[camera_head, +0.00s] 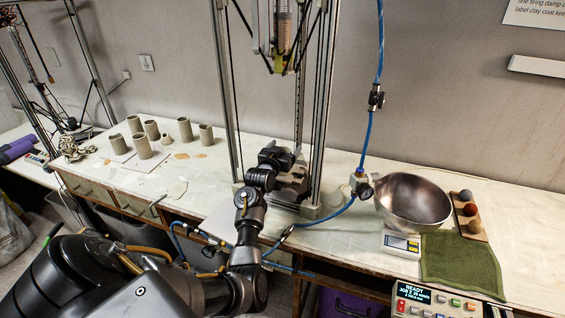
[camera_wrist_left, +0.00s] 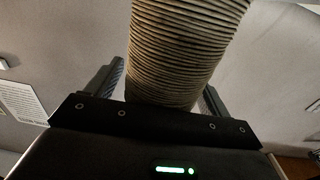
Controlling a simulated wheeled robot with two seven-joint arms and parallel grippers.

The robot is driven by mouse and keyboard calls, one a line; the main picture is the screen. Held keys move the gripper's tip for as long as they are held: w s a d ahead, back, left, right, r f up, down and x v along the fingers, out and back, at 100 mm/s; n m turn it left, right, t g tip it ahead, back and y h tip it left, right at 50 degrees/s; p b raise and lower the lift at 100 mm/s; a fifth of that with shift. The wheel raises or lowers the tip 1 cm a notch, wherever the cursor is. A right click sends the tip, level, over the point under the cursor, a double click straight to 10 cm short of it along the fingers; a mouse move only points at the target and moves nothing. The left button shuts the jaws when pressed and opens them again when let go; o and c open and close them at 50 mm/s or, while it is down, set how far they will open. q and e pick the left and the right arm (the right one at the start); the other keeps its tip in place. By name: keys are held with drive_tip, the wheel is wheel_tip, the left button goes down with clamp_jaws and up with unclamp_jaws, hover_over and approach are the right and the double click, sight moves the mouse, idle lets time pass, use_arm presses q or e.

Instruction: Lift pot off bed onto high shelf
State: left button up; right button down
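The pot (camera_wrist_left: 185,50) is a grey-beige clay cylinder with ribbed, coiled layers. It fills the upper middle of the left wrist view, between the two fingers of my left gripper. Narrow gaps seem to show beside the pot, so the fingers look open around it; contact is unclear. In the head view my left gripper (camera_head: 284,158) reaches into the tall printer frame (camera_head: 228,90). It hides the pot and most of the bed there. A white wall shelf (camera_head: 541,67) is at the upper right, with nothing visible on it. My right gripper is out of view.
Several clay cups (camera_head: 142,146) stand at the table's left. Right of the frame are a metal bowl (camera_head: 412,202) on a scale (camera_head: 401,243), a green towel (camera_head: 460,262) and a board with balls (camera_head: 470,215). A blue hose (camera_head: 368,130) hangs beside the frame.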

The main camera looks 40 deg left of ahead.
use_arm(q)
drive_tip(key=c, duration=1.1)
